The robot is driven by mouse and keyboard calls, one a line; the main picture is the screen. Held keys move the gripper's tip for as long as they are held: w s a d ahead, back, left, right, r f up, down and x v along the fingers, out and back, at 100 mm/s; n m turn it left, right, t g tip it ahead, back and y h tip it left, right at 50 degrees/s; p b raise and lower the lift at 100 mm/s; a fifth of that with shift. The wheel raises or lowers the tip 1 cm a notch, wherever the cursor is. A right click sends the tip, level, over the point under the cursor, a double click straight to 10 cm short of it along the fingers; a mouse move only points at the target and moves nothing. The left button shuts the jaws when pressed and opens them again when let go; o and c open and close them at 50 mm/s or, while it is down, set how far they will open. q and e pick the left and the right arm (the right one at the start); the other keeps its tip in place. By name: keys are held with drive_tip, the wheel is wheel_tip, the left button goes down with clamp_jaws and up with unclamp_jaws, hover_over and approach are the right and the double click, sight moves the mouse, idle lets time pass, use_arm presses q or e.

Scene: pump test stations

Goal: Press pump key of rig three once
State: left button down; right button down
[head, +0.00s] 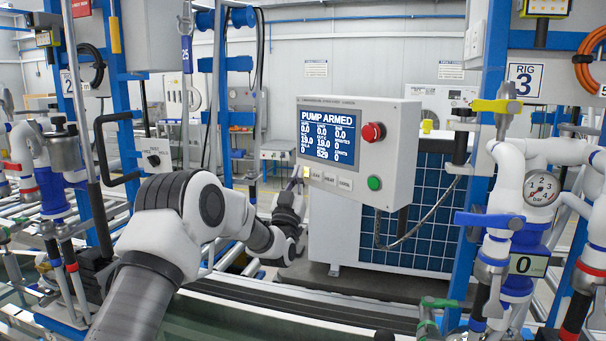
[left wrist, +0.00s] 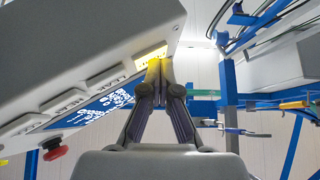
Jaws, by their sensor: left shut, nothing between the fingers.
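The rig three control box (head: 385,135) is a light grey panel with a blue screen (head: 328,137) reading "PUMP ARMED". A row of keys (head: 330,179) runs below the screen. In the left wrist view the end key (left wrist: 151,54) is yellow, beside several grey keys (left wrist: 68,104). My left gripper (head: 298,178) is at the left end of this row. It is shut and empty, its fingertips (left wrist: 158,66) at the yellow key. I cannot tell whether they touch it. The fingertips partly cover the yellow key and its label is not readable.
A red emergency button (head: 373,132) and a green button (head: 374,183) are on the box's right side. A "RIG 3" sign (head: 525,79), blue posts, valves and a gauge (head: 541,188) stand to the right. A black crank-shaped handle (head: 103,150) is at the left.

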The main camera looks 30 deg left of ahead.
use_arm(q)
drive_tip(key=shift+h, duration=0.3)
idle(0.4)
drive_tip(key=shift+s+f+b, duration=0.1)
drive_tip(key=shift+s+b, duration=0.2)
drive_tip(key=shift+s, duration=0.2)
drive_tip(key=shift+s+a, duration=0.15)
drive_tip(key=shift+s, duration=0.2)
drive_tip(key=s, duration=0.1)
drive_tip(key=s+a, duration=0.1)
drive_tip(key=s, duration=0.1)
drive_tip(key=s+b, duration=0.1)
drive_tip(key=s, duration=0.1)
drive_tip(key=shift+a, duration=0.25)
drive_tip(key=shift+w, duration=0.1)
